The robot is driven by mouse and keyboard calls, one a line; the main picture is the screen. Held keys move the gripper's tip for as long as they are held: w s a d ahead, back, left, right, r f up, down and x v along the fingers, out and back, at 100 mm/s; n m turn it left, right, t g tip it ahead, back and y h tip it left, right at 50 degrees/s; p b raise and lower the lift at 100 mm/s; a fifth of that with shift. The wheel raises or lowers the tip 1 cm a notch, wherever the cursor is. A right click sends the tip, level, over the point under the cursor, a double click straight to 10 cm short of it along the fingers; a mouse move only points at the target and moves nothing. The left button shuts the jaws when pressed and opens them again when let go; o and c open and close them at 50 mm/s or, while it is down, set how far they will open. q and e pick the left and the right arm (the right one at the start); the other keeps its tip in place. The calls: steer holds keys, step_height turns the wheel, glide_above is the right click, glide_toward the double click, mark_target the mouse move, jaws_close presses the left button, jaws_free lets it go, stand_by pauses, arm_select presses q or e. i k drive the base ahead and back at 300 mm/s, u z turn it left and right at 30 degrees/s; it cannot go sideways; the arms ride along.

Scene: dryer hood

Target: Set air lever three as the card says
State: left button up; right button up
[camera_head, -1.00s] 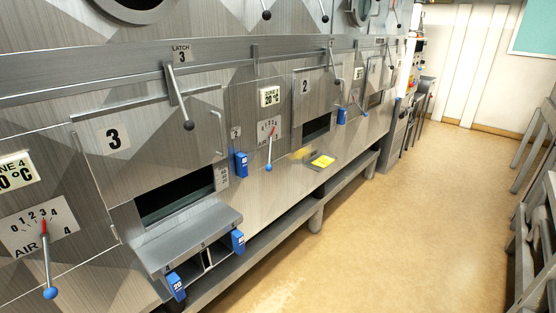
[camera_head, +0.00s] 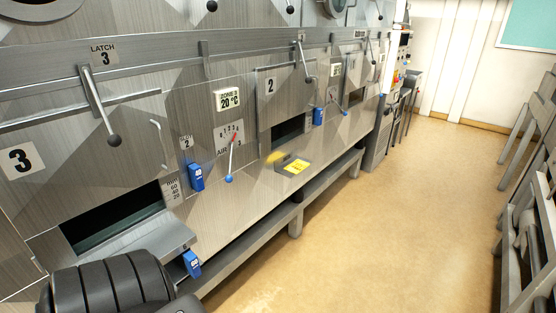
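The air lever (camera_head: 231,160) under the zone sign reading 20 °C has a thin metal rod, a blue ball at its lower end and a red pointer at its top. It hangs nearly straight down. The pointer is at the upper right part of a small white dial plate (camera_head: 222,140) marked AIR; the exact number is too small to tell. A yellow card (camera_head: 297,167) lies on a grey block on the ledge to the right; its writing is unreadable. Neither of my grippers is in view.
Latch lever 3 (camera_head: 101,110) with a black ball hangs at the left. A grey shelf (camera_head: 150,243) juts out at lower left. The tan floor (camera_head: 370,230) is clear; racks (camera_head: 535,200) stand along the right.

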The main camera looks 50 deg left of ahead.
mark_target(228, 178)
steer(key=z, duration=0.15)
steer(key=i, duration=0.75)
steer(key=u, duration=0.9)
steer(key=i, duration=0.55)
steer(key=u, duration=0.65)
